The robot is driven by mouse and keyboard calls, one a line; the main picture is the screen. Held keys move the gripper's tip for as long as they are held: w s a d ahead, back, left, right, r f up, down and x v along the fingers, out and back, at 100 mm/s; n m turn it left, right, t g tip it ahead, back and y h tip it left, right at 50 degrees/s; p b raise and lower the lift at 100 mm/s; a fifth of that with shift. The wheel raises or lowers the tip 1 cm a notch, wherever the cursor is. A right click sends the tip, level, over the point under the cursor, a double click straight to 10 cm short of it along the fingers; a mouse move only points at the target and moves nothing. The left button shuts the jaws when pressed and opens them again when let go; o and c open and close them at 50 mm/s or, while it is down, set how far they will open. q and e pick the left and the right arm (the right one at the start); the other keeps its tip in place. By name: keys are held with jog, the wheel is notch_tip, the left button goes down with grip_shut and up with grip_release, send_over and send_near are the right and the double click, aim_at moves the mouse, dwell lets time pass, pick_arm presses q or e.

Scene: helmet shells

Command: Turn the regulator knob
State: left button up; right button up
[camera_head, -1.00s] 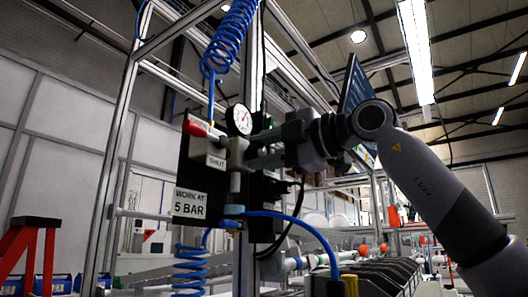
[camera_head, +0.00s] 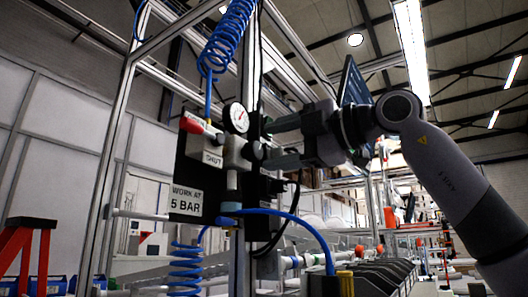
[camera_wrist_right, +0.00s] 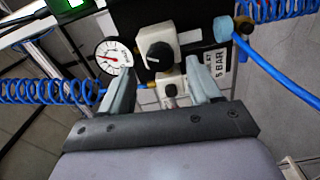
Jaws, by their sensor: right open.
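The regulator knob (camera_head: 258,150) is a dark round knob on a grey regulator body, mounted on a black panel. In the right wrist view the black knob (camera_wrist_right: 158,52) faces me with a pale mark on it. My right gripper (camera_head: 272,143) is open, its two fingers apart and empty, just to the right of the knob. In the right wrist view my fingertips (camera_wrist_right: 162,82) frame the knob, with a gap between. A round white pressure gauge (camera_head: 236,118) with a red needle stands above the regulator; it also shows in the wrist view (camera_wrist_right: 113,56). My left gripper is not in view.
A "WORK AT 5 BAR" sign (camera_head: 186,200) hangs below. Blue coiled hose (camera_head: 230,35) and a blue tube (camera_head: 310,235) run close to the panel. Aluminium posts frame it.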

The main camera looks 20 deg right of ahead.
jog(key=shift+v, duration=1.7)
